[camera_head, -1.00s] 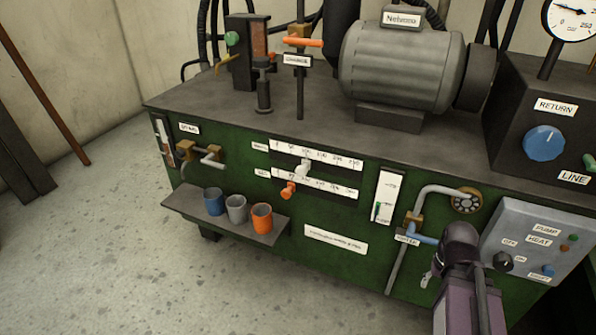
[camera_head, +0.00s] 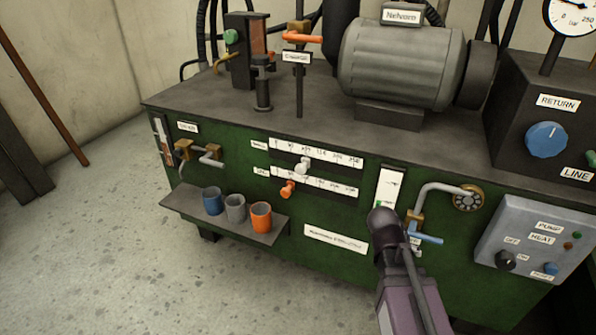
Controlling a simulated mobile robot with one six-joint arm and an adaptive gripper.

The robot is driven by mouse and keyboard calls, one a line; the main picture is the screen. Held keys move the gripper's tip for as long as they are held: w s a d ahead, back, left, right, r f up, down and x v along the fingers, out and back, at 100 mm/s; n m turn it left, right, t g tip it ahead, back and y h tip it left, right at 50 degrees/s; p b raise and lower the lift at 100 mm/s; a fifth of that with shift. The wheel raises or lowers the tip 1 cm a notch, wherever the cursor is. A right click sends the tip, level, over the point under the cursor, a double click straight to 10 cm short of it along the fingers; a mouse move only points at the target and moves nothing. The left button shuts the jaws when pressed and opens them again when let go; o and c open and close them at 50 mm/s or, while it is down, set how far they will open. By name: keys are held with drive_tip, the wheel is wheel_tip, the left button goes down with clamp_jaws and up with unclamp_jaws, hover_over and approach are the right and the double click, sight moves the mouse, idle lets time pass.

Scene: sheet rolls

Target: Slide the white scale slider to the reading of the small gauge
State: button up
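The white slider knob (camera_head: 302,166) sits just under the upper white scale strip (camera_head: 335,157), left of its middle, near what looks like the 100 mark. An orange slider knob (camera_head: 288,188) is at the lower scale strip (camera_head: 330,187), further left. A round white dial gauge (camera_head: 571,18) is at the top right, cut off by the picture edge. Its face shows 0 and 250; the needle's exact reading is too small to tell. My purple arm with its dark joint comes up from the bottom, right of the scales. My gripper's fingers do not show.
A shelf (camera_head: 180,205) with blue, grey and orange cups juts out below left of the scales. A bent pipe with a blue handle (camera_head: 426,238) and a grey switch panel (camera_head: 513,222) stand to the right. A motor (camera_head: 400,65) sits on the bench top.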

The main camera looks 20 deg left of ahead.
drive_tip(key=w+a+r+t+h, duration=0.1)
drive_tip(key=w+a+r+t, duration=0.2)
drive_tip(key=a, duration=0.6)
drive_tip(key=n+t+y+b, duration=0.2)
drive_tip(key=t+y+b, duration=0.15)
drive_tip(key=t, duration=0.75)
approach(298, 171)
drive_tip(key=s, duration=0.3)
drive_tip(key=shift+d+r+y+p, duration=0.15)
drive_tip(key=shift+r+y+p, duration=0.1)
drive_tip(key=shift+p, duration=0.15)
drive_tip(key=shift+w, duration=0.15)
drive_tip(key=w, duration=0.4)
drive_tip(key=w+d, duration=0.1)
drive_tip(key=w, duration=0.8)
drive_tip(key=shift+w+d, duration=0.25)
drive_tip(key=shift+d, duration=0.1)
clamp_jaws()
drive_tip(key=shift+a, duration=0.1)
